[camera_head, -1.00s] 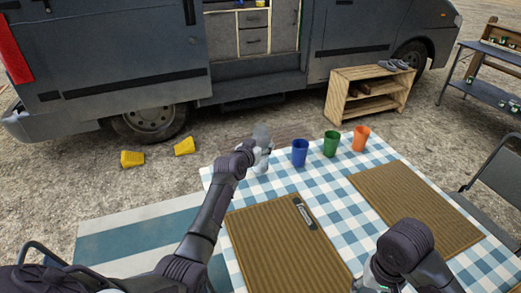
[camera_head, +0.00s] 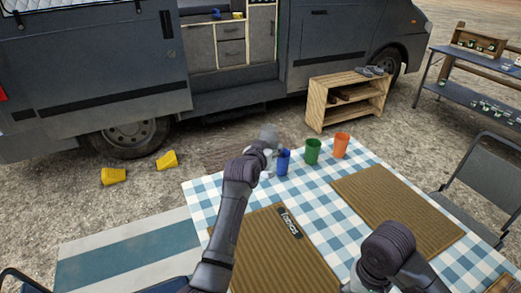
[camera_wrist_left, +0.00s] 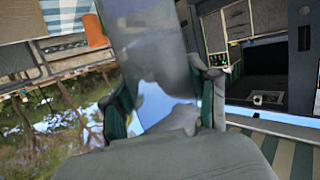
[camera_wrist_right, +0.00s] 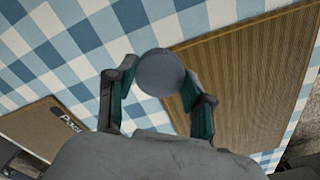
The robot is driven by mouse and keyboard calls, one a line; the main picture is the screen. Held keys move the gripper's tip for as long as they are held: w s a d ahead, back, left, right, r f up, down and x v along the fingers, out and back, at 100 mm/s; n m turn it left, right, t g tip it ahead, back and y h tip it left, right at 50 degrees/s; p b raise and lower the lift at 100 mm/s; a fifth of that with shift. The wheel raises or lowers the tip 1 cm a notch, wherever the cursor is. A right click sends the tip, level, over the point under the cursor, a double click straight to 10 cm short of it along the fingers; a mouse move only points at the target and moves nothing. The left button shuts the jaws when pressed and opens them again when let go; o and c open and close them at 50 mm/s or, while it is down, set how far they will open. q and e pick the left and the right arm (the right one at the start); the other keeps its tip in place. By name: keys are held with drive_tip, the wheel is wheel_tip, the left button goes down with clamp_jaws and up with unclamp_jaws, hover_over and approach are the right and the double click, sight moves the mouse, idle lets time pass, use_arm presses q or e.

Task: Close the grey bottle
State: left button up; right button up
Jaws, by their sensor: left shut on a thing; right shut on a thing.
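My left gripper (camera_head: 265,151) is shut on the grey bottle (camera_head: 268,134), holding it up at the far left corner of the checked table. In the left wrist view the translucent grey bottle (camera_wrist_left: 150,38) rises between the fingers of the left gripper (camera_wrist_left: 165,92); its mouth is not clear. In the right wrist view my right gripper (camera_wrist_right: 158,92) is shut on a small round grey cap (camera_wrist_right: 160,72), held over the table apart from the bottle. In the head view my right arm hides most of that gripper and the cap.
Blue (camera_head: 283,162), green (camera_head: 312,151) and orange (camera_head: 341,145) cups stand close right of the bottle. Two brown mats (camera_head: 400,205) lie on the checked table (camera_head: 325,205). A wooden shelf (camera_head: 345,100) and the van (camera_head: 90,75) stand behind; a chair (camera_head: 485,180) is at right.

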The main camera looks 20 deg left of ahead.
use_arm(q)
drive_tip(key=shift+d+r, duration=0.7)
drive_tip(key=shift+d, duration=0.35)
drive_tip(key=o, duration=1)
drive_tip(key=shift+c, duration=0.2)
clamp_jaws()
drive_tip(key=shift+s, duration=0.1)
